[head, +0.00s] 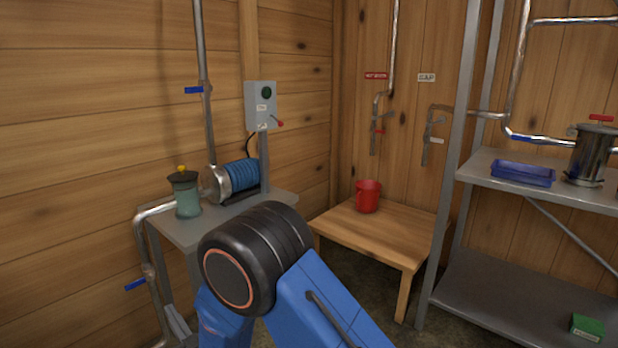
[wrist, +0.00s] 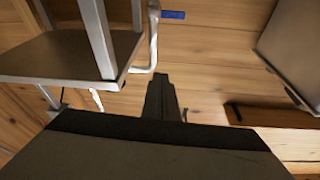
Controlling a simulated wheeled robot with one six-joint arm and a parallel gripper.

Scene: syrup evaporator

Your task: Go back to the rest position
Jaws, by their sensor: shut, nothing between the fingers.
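My gripper (wrist: 161,80) shows in the wrist view as dark fingers closed together, with nothing between them. It points toward the plank wall and is clear of the surfaces around it. In the head view my blue and black arm is bent at the bottom centre. My gripper is out of sight there.
A grey pump table (head: 216,226) stands left, with a blue-finned motor (head: 241,175) and a green-grey canister (head: 187,198). A red bucket (head: 368,196) stands on a low wooden table (head: 372,236). A steel rack (head: 545,192) at right holds a blue tray (head: 523,174) and a pot (head: 590,155).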

